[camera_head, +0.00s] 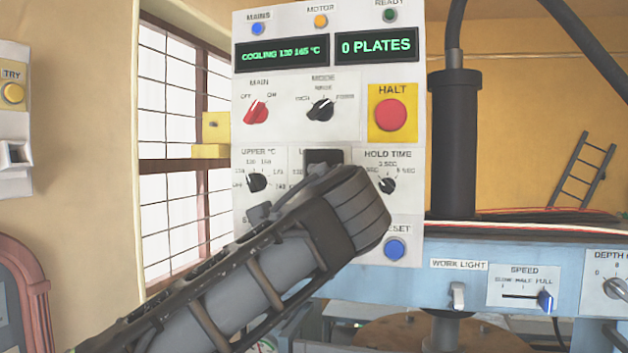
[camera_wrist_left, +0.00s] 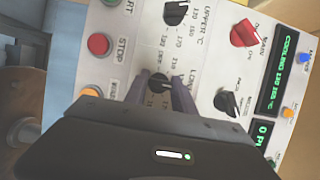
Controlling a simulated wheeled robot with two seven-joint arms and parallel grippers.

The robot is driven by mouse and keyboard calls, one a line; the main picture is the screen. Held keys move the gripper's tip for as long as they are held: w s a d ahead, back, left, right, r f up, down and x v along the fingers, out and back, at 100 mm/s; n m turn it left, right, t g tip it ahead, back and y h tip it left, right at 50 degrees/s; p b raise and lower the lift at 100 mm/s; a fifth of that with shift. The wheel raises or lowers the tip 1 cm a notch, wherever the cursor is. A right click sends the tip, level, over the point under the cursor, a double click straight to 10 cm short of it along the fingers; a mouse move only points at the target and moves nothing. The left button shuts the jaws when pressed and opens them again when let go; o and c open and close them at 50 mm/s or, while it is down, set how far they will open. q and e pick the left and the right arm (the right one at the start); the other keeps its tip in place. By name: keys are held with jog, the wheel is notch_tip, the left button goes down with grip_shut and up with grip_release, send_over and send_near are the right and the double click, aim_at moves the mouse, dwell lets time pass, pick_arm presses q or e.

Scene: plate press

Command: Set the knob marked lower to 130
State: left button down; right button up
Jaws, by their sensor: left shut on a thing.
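The control panel (camera_head: 345,125) faces me in the head view. The knob marked lower is hidden there behind my left arm; only bits of its dial labels show. In the left wrist view the small black lower knob (camera_wrist_left: 159,82) sits between the fingertips of my left gripper (camera_wrist_left: 162,86), which is shut on it. Dial numbers show around it, but I cannot read its exact setting. My right gripper is not in view.
The upper knob (camera_head: 257,181) is left of the lower dial, and the hold time knob (camera_head: 386,184) is right of it. The red HALT button (camera_head: 390,114) is above right, and the blue reset button (camera_head: 395,248) is below right. The black press column (camera_head: 455,140) stands further right.

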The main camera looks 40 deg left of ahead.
pick_arm(q)
jog(key=shift+n+g+h+p, duration=0.4)
jog(key=shift+n+h+p, duration=0.25)
jog(key=shift+n, duration=1.05)
jog(key=c, duration=1)
grip_release()
jog(key=shift+c, duration=0.2)
jog(key=v, duration=0.7)
jog(key=shift+s+d+b, duration=0.25)
jog(key=shift+s+b, duration=0.05)
jog(key=shift+b, duration=0.1)
